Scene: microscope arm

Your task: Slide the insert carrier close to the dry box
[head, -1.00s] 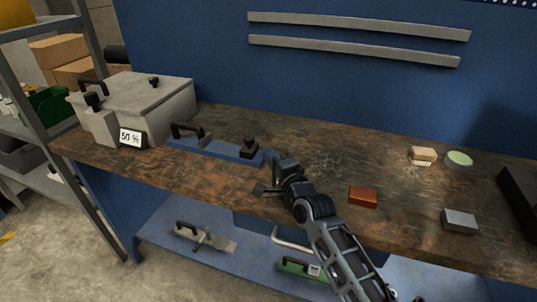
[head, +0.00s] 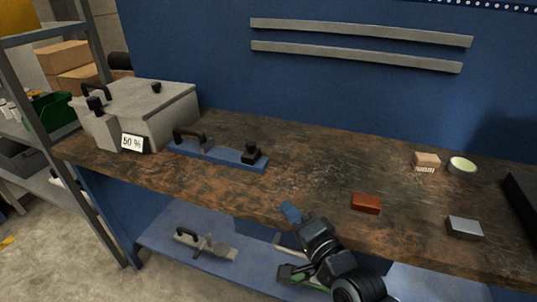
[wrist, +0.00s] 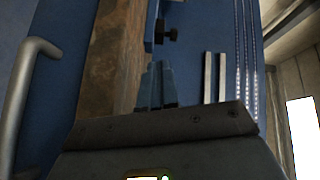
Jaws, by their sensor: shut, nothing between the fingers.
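The insert carrier, a long blue strip (head: 222,156) with a black handle at its left and a black knob at its right, lies flat on the wooden bench. Its left end is right beside the dry box (head: 160,108), a grey lidded box with a "50 %" display. My gripper (head: 291,212) is at the bench's front edge, to the right of and nearer than the carrier, and apart from it. Its blue fingers (wrist: 156,88) look shut and empty in the wrist view, where a blue part with black knobs shows beyond them.
A lower blue shelf (head: 160,240) holds handled tools. The bench middle is clear.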

